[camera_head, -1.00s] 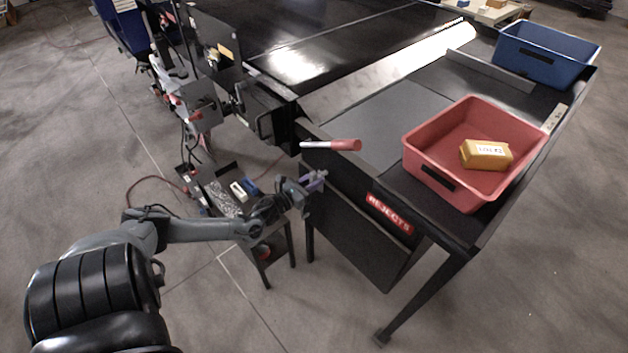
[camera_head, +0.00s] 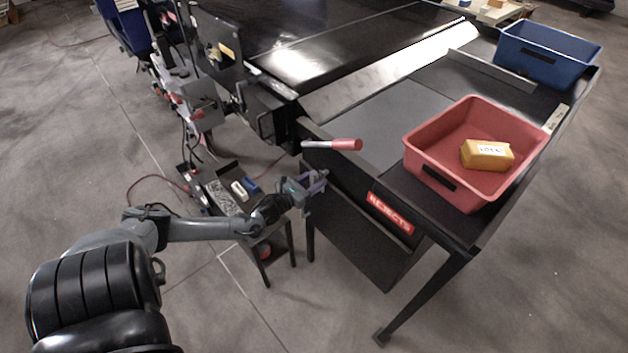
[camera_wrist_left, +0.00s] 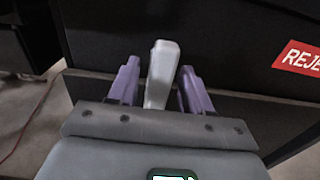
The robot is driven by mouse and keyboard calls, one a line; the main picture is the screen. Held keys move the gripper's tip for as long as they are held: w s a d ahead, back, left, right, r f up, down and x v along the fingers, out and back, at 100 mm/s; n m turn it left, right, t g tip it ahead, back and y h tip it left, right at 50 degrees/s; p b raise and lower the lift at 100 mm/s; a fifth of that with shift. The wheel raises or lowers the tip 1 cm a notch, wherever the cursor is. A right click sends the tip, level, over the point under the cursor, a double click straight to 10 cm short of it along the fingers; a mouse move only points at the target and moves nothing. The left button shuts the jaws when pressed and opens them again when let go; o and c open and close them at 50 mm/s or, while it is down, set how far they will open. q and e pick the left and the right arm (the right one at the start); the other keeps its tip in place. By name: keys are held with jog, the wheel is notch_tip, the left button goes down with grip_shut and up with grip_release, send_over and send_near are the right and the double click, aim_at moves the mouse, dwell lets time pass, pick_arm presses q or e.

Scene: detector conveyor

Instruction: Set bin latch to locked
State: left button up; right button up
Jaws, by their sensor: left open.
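The dark reject bin (camera_head: 350,225) is under the near end of the conveyor table, with a red REJECTS label (camera_head: 390,213) that also shows in the left wrist view (camera_wrist_left: 298,57). A pale grey lever (camera_wrist_left: 161,74), apparently the bin latch, stands upright on the dark front in the left wrist view. My left gripper (camera_head: 320,182) is at the left end of the bin front. Its purple fingers are open, one on each side of the lever (camera_wrist_left: 158,85), with gaps showing on both sides. The lever's base is hidden by the gripper. My right gripper is not in view.
A red-tipped handle (camera_head: 345,144) sticks out just above my left gripper. A red tray (camera_head: 425,172) with a yellow box (camera_head: 487,155) and a blue tray (camera_head: 545,65) stand on the table. Open floor lies in front.

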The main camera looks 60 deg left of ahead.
pick_arm(q)
jog(key=p+v, duration=0.1)
jog(key=v, duration=0.9)
jog(key=shift+s, duration=0.25)
jog(key=shift+d, duration=0.1)
